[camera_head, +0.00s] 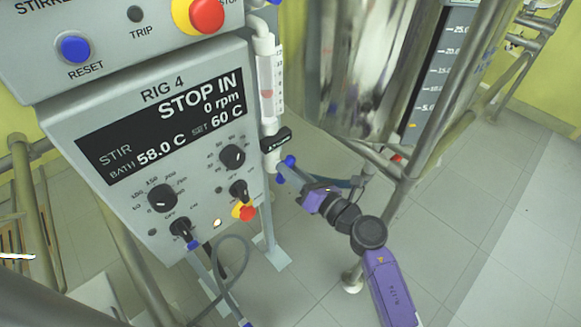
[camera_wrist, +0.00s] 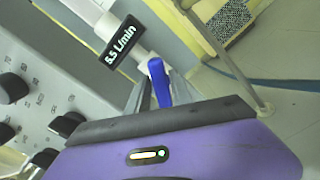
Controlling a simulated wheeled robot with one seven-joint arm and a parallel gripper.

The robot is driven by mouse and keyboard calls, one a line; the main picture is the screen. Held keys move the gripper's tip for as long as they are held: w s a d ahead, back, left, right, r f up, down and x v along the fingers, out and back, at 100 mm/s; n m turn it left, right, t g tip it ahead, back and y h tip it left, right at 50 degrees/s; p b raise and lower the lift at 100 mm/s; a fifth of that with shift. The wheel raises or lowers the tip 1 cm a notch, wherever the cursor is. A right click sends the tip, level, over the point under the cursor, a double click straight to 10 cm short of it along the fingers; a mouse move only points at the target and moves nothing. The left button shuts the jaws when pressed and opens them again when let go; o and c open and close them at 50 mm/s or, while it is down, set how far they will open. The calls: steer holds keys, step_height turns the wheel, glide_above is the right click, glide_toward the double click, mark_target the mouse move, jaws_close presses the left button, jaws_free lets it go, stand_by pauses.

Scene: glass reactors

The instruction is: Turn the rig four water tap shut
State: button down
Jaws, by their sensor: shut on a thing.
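The rig four panel (camera_head: 165,150) is labelled RIG 4 and fills the left of the head view. The water tap's blue handle (camera_head: 290,161) sits below the flow meter, right of the panel. The handle also shows in the wrist view (camera_wrist: 158,80), between my fingers. My gripper (camera_head: 286,168) reaches it from the lower right and is shut on it. In the wrist view my gripper (camera_wrist: 160,92) has a grey finger on each side of the handle. The flow display (camera_wrist: 122,43) reads 5.5 L/min. The tap body is partly hidden.
The panel screen (camera_head: 160,120) reads STOP IN, 0 rpm, bath 58.0 C, set 60 C. Knobs and a red-and-yellow button (camera_head: 244,211) lie close left of my gripper. A steel vessel (camera_head: 350,60) and frame pipes stand behind. The floor at right is clear.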

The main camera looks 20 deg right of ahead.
steer(key=shift+d+f+m+p, duration=0.15)
steer(key=shift+m+p, duration=2.2)
steer(key=shift+m, duration=0.4)
steer(key=shift+d+f+m+p, duration=0.1)
steer(key=shift+m+p, duration=2.25)
steer(key=shift+m, duration=0.4)
steer(key=shift+f, duration=0.1)
steer(key=c, duration=1.3)
jaws_free()
steer(key=shift+p+v, duration=0.4)
steer(key=shift+v, duration=3.45)
